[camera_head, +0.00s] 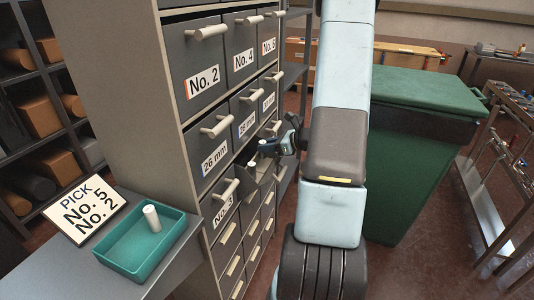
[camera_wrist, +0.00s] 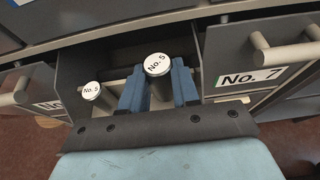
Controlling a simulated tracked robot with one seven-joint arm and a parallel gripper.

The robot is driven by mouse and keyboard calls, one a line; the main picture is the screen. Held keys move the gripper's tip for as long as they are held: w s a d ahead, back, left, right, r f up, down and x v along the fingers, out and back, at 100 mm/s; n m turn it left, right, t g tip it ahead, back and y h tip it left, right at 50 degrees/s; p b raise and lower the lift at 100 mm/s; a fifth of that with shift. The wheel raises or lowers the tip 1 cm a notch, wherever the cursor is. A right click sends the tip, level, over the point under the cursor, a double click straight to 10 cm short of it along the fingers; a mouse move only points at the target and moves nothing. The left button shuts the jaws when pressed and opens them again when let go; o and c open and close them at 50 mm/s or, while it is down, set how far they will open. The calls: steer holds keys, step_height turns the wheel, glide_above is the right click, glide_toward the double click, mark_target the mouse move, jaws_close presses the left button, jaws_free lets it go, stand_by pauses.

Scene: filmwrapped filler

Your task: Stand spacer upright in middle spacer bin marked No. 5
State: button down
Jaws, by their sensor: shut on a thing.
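My gripper (camera_wrist: 158,92) has its blue fingers shut on a pale spacer (camera_wrist: 157,64) whose round white top reads No. 5. In the head view my gripper (camera_head: 284,145) is beside the cabinet front, above a pulled-out bin (camera_head: 262,168) in the row of No. 3. This bin lies between No. 3 and No. 7; its own label is hidden. A second spacer (camera_wrist: 91,90), also marked No. 5 on top, shows left of my fingers in the wrist view, top facing up. The held spacer's lower end is hidden, so I cannot tell whether it touches the bin floor.
The cabinet has bins No. 2 (camera_head: 202,82), No. 3 (camera_head: 223,210) and No. 7 (camera_wrist: 262,72) with protruding handles. A teal tray (camera_head: 112,257) on the side table holds one white spacer (camera_head: 151,217), by a pick sign (camera_head: 86,209). A green bin (camera_head: 425,140) stands right of my arm.

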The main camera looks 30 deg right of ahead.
mark_target(267, 165)
steer(key=shift+f, duration=1.5)
steer(key=c, duration=0.8)
jaws_free()
